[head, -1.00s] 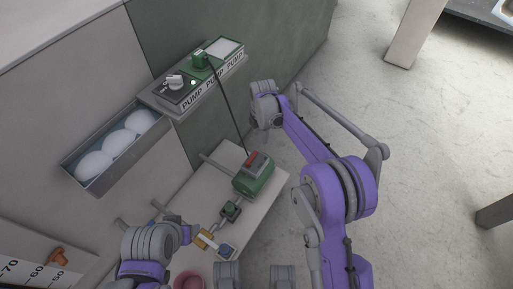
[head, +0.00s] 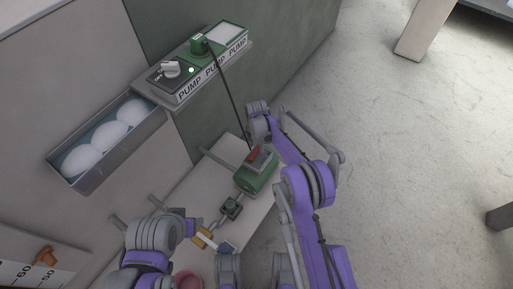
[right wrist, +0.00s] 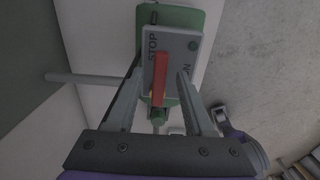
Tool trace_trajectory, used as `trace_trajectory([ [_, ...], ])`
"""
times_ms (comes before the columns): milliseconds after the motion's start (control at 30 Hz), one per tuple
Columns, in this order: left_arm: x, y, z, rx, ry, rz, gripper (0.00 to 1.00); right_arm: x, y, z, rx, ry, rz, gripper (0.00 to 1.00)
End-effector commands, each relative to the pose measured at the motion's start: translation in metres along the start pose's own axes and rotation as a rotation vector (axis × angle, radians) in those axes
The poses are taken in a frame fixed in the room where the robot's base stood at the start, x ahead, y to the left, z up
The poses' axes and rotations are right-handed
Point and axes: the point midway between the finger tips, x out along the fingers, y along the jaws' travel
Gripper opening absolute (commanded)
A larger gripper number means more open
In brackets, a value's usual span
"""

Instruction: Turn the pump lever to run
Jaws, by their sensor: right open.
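The green pump (head: 257,178) stands on a pale bench in the head view, with a red lever (head: 254,154) on its grey top plate. In the right wrist view the red lever (right wrist: 159,78) stands out over the plate (right wrist: 178,45). STOP is printed left of it; the lettering on the right is partly hidden by a finger. My right gripper (right wrist: 157,72) is open, with one finger on each side of the lever. I see gaps and cannot tell if either finger touches.
A tray (head: 78,184) holds white round objects. The floor to the right is clear.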

Motion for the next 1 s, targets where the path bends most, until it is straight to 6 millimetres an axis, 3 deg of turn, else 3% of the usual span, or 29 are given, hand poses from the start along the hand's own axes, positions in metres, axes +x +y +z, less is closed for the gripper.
trace_trajectory([
  [133, 0.0025, 0.0, 0.0006, 0.0, -0.001, 0.0, 0.57, 0.0118, -0.0001, 0.0002, 0.0, 0.0, 0.0, 0.53],
  [433, 0.0024, 0.0, 0.0006, 0.0, -0.001, 0.0, 0.57, 0.0135, -0.0001, 0.0, 0.001, 0.0, 0.0, 0.53],
  [733, 0.0025, 0.0, 0.0007, 0.0, -0.001, 0.0, 0.57, 0.0132, -0.0001, -0.0001, 0.001, 0.0, 0.0, 0.0],
  [1000, 0.0025, 0.0, 0.0007, 0.0, -0.001, 0.0, 0.57, 0.0131, -0.0001, -0.0001, 0.001, 0.0, 0.0, 0.0],
])
